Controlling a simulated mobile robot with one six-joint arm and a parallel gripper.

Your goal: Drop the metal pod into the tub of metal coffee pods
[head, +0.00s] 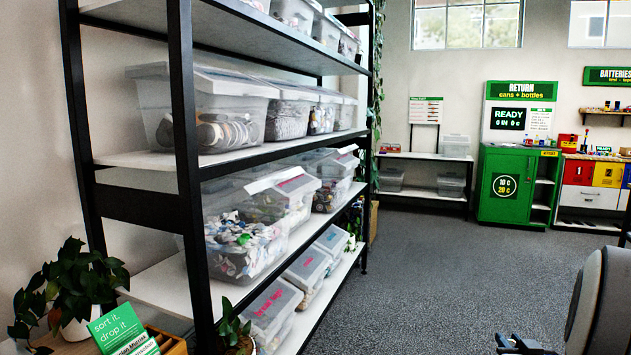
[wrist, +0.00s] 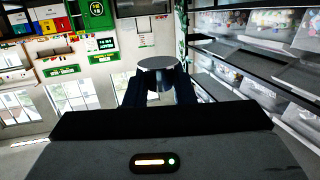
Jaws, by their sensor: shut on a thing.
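In the wrist view, my gripper (wrist: 158,92) is shut on the metal pod (wrist: 157,63), a silver, round, flat-faced piece between the dark fingers. That view is upside down. In the head view, part of my gripper (head: 523,345) shows at the bottom right edge, and the pod cannot be made out there. Several clear lidded tubs stand on the shelves at left. One tub (head: 188,133) on the upper middle shelf holds round, disc-like pieces. I cannot tell which tub holds metal pods.
The black-framed shelf rack (head: 188,180) fills the left side. A potted plant (head: 70,285) and a green sign (head: 123,330) stand at its near end. A green return machine (head: 508,185) is at the back wall. The grey carpet (head: 430,270) is clear.

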